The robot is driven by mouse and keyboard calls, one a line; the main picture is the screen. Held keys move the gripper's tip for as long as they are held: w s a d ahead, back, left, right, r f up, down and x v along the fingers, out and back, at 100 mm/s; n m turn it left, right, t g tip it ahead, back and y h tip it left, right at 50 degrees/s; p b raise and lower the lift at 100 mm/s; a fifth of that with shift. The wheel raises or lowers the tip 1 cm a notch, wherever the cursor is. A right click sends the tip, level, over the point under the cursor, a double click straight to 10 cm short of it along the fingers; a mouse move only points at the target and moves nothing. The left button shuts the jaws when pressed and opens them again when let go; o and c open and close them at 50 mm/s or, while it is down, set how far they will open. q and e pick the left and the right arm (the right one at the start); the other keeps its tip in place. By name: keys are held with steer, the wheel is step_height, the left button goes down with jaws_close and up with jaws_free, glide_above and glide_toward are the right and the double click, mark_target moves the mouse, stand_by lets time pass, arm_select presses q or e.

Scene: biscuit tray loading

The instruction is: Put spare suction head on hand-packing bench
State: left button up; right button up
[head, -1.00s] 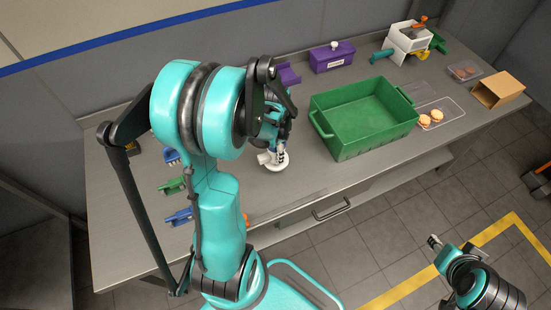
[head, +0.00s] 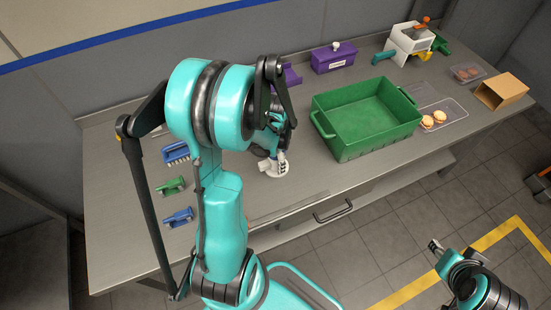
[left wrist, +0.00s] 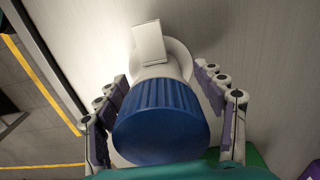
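The suction head, with a white body and a ribbed blue cap, is on the bench (head: 330,185) in the head view, its white part (head: 273,168) low at the surface. In the left wrist view its blue cap (left wrist: 160,125) faces the camera, with a white neck and ring beyond. My left gripper (left wrist: 161,75) has its fingers on both sides of the head, with a narrow gap visible, so it looks open around it. In the head view the left gripper (head: 278,150) is partly hidden by my arm. My right gripper (head: 435,245) is over the floor, too small to read.
A green crate (head: 350,148) stands right of the suction head. A purple box (head: 333,60) is behind it. Brushes, one of them green (head: 171,187), lie at the left. Biscuits in a clear tray (head: 450,108) and a cardboard box (head: 502,90) are at the right. The bench front is clear.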

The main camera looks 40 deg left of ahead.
arm_select(q)
steer(key=shift+r, duration=0.2)
step_height(320, 180, up, 11)
steer(key=p, duration=0.4)
steer(key=shift+f, duration=0.1)
steer(key=shift+d+r+p, duration=0.2)
steer(key=shift+r+p, duration=0.1)
steer(key=shift+r, duration=0.4)
steer(key=s+d+r+n+t, duration=0.2)
steer(key=d+r+t, duration=0.1)
steer(key=d, duration=0.5)
steer(key=s+d+r+n+t, duration=0.2)
steer(key=d+r+n+t, duration=0.1)
steer(key=d+r, duration=0.3)
steer(key=shift+s+d+r+t, duration=0.15)
steer(key=shift+s+d+t, duration=0.15)
steer(key=shift+d+t, duration=0.6)
steer(key=shift+d+g, duration=0.25)
steer(key=shift+g, duration=0.05)
